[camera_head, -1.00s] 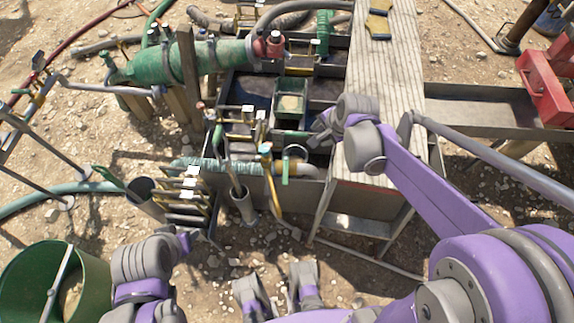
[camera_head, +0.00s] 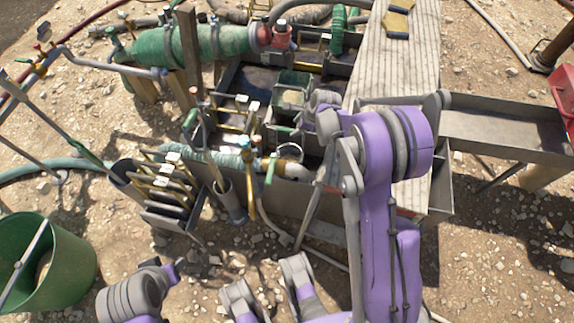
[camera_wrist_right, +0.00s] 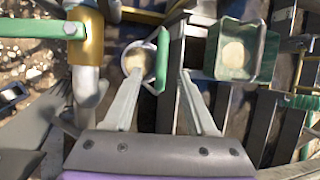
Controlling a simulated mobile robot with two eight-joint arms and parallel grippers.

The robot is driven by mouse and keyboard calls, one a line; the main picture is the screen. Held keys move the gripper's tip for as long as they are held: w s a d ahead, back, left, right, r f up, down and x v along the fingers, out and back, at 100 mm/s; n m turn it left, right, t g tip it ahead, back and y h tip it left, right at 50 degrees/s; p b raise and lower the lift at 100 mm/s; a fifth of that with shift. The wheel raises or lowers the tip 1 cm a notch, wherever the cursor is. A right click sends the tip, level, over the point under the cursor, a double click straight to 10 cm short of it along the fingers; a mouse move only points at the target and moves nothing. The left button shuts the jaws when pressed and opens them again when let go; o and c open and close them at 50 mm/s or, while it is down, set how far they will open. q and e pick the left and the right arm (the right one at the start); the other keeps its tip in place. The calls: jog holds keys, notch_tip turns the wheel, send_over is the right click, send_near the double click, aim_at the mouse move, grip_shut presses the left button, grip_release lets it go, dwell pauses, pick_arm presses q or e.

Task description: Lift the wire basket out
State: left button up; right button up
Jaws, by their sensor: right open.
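No wire mesh can be made out, so I cannot tell which vessel is the wire basket. A round, pale-rimmed vessel (camera_head: 290,152) sits at the tank's near edge; it also shows in the right wrist view (camera_wrist_right: 137,61). A square green box (camera_head: 293,80) stands farther inside the tank and appears upper right in the wrist view (camera_wrist_right: 268,57). My right gripper (camera_wrist_right: 164,76) is open and empty, its left finger overlapping the round vessel and its right finger short of the box. My left arm (camera_head: 138,292) is at the bottom left; its jaws are not clear.
The metal tank (camera_head: 265,203) has narrow bays, dividers and brass pipes. A plank walkway (camera_head: 408,65) runs along its right side. A rack of upright plates (camera_head: 163,190) and a green bucket (camera_head: 75,262) stand at left. Open gravel lies in front.

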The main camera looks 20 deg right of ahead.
jog(key=b+x, duration=0.2)
jog(key=x, duration=0.8)
jog(key=shift+w+d, duration=0.1)
jog(key=shift+d, duration=0.05)
grip_shut()
dwell(1.1)
